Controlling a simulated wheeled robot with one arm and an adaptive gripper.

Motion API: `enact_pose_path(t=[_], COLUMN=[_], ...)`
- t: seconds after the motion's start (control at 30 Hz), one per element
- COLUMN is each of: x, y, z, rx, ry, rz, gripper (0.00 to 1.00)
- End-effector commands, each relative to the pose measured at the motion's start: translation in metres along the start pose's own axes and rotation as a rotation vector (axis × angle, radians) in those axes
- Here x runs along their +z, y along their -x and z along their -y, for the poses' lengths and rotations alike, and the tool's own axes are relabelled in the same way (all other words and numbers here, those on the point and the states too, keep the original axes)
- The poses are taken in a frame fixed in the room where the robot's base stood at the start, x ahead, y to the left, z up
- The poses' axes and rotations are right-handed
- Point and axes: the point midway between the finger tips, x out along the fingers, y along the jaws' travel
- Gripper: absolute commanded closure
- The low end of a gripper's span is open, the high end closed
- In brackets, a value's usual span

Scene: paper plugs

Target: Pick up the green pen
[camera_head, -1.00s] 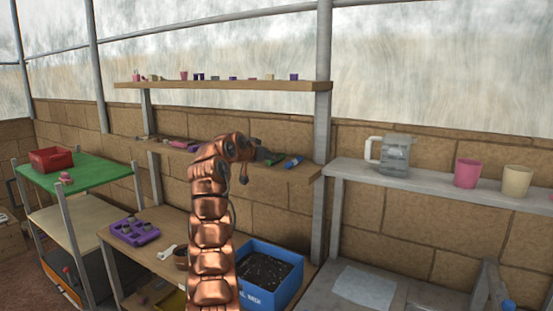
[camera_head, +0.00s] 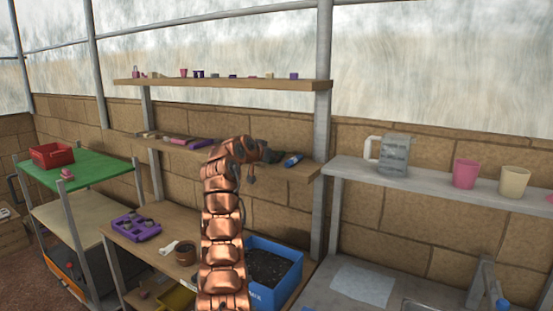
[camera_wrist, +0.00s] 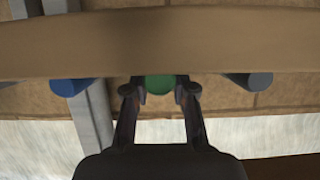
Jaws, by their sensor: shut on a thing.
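In the wrist view the round end of the green pen (camera_wrist: 160,85) sits between the two fingertips of my gripper (camera_wrist: 160,94), at the edge of a wooden shelf. The fingers are closed on it from both sides. The rest of the pen is hidden from this view. In the head view my gripper (camera_head: 270,154) is at the right part of the middle shelf (camera_head: 301,171), and I cannot make out the pen there.
A blue cylinder (camera_wrist: 76,87) and a dark grey one (camera_wrist: 248,80) lie on either side of the pen. The upper shelf (camera_head: 220,85) with small pots runs above. A metal post (camera_head: 323,130) stands right of my gripper. A blue box (camera_head: 270,268) is below.

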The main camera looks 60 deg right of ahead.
Motion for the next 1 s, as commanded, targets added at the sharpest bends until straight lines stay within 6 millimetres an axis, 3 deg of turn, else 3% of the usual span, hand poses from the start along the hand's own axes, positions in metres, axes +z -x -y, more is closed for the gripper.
enact_pose_path(t=[0.13, 0.53, 1.0], x=[0.0, -0.003, -0.025], y=[0.0, 0.001, 0.01], z=[0.0, 0.0, -0.001], rx=[0.0, -0.001, 0.0], ry=[0.0, -0.001, 0.001], rz=[0.0, 0.001, 0.004], gripper=[0.99, 0.99, 0.99])
